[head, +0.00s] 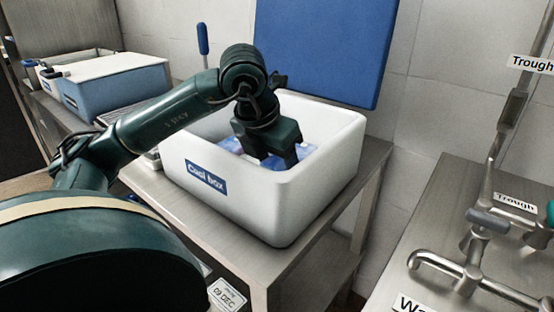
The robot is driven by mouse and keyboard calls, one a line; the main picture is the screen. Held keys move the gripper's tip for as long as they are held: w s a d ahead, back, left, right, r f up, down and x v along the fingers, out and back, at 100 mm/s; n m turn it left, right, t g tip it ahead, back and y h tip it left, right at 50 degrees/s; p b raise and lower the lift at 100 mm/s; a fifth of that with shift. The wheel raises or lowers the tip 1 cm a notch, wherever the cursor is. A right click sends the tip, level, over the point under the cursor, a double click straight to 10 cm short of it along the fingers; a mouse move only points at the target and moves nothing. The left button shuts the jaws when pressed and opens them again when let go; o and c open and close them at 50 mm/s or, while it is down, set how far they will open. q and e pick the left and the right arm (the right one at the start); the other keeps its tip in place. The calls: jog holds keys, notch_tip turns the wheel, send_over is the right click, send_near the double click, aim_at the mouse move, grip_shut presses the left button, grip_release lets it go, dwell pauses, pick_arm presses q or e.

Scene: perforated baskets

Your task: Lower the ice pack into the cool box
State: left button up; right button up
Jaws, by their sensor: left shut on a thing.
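The white cool box (275,205), with a blue "Cool box" label on its front, stands open on a steel table. My left gripper (279,160) points down inside its opening, below the rim. It is shut on the blue ice pack (272,163), which shows in parts around the fingers inside the box. The gripper hides much of the pack, and the near wall hides the box floor, so I cannot tell if the pack touches the bottom. My right gripper is not in view.
A blue board (325,45) is on the wall behind the box. A blue box with a white lid (115,85) stands at the back left. A steel counter with taps (465,265) is at the right, across a gap. A date label (227,294) shows at the front.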

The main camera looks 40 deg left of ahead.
pick_arm(q)
jog(key=o, duration=1.5)
jog(key=shift+c, duration=0.2)
